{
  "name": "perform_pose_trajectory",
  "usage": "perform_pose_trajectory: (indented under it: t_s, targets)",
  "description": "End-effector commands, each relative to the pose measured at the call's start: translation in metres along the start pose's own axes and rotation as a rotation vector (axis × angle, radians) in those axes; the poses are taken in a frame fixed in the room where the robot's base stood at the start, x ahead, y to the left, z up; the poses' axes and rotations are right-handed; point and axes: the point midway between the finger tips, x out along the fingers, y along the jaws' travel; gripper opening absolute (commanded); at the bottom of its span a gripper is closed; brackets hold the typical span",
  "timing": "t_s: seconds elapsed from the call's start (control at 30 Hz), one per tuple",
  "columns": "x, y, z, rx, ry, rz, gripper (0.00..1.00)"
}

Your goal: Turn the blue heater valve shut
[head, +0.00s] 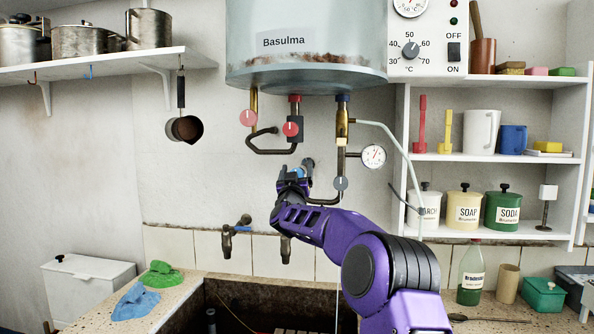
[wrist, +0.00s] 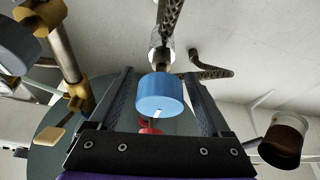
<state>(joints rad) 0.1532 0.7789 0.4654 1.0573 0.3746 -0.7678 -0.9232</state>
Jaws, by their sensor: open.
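The blue heater valve (wrist: 160,94) is a round knob with a white mark on its face. In the wrist view it sits between my two open fingers, with a gap on each side, on a metal fitting with a braided hose. My gripper (head: 291,178) is open in front of the wall, below the heater (head: 306,40). In the head view only a small blue part of the knob (head: 299,172) shows; my gripper hides the rest. I cannot tell whether the fingers touch it.
Two red knobs (head: 291,129) (head: 248,118) and a grey knob (head: 341,183) sit on pipes nearby. A pressure gauge (head: 373,156) is to the right. Brass taps (head: 227,240) stick out below, over the stone trough (head: 190,290). Shelves (head: 490,157) stand at right.

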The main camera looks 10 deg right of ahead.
Motion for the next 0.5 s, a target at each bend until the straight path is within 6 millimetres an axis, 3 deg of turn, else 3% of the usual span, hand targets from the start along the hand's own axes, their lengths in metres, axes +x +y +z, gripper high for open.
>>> perform_pose_trajectory:
  t_s: [0.17, 0.5]
  targets:
    - [-0.0001, 0.0, -0.0001, 0.0, 0.0, 0.0, 0.78]
    - [-0.0002, 0.0002, -0.0002, 0.0, 0.0, 0.0, 0.17]
